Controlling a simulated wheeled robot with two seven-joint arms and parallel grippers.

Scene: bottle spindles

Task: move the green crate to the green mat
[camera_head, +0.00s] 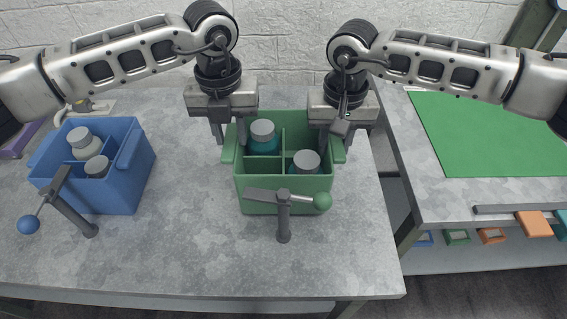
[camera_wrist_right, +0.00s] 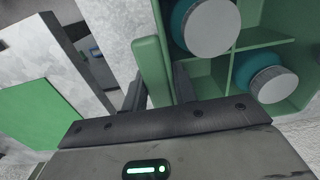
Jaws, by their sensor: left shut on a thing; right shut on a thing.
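The green crate (camera_head: 285,193) stands on the grey table in the middle of the head view, with a handle bar on each side. It is divided into compartments and holds two teal bottles with grey caps, one at back left (camera_head: 262,133) and one at front right (camera_head: 306,161). My left gripper (camera_head: 226,140) is shut on the crate's left handle. My right gripper (camera_head: 334,141) is shut on its right handle (camera_wrist_right: 151,70), which shows between the fingers in the right wrist view. The green mat (camera_head: 490,130) lies flat and bare on the separate table at right.
A blue crate (camera_head: 115,180) with bottles stands at left, behind a blue-knobbed spindle (camera_head: 72,205). A green-knobbed spindle (camera_head: 284,212) stands right in front of the green crate, its arm across the crate's front. A gap (camera_head: 392,200) separates the two tables. Coloured tags hang at the right table's edge.

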